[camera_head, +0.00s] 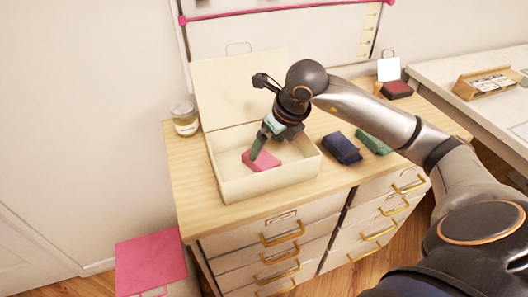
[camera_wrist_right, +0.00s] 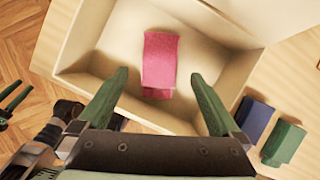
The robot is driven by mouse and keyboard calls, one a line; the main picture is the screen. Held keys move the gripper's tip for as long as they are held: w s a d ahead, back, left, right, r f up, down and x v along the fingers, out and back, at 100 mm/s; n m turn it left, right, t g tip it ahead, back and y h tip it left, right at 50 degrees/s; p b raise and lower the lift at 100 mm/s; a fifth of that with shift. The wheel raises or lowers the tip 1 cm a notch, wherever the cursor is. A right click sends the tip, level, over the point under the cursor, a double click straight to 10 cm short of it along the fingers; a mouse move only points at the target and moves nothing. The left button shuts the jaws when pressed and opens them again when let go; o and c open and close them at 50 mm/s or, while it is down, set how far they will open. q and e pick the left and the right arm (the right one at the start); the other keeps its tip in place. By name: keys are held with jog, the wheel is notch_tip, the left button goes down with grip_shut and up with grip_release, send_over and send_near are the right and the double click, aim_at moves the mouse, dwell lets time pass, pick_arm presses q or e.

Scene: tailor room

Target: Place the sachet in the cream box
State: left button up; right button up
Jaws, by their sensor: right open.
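The cream box (camera_head: 262,184) stands on the wooden dresser top with its lid raised at the back. It also shows in the right wrist view (camera_wrist_right: 85,62). A pink sachet (camera_head: 266,162) lies inside it on the floor; the right wrist view shows it as a pink rectangle (camera_wrist_right: 161,60). My right gripper (camera_head: 262,146) reaches down into the box over the sachet. In the right wrist view its green fingers (camera_wrist_right: 160,88) are spread wide with nothing between them gripped. My left gripper is not in the head view.
A dark blue sachet (camera_head: 342,148) and a green sachet (camera_head: 373,142) lie on the dresser top (camera_head: 190,165) right of the box. A glass jar (camera_head: 185,118) stands left of it. The raised lid (camera_head: 235,90) rises behind the gripper.

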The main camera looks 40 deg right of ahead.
jog(key=v, duration=0.5)
dwell(1.2)
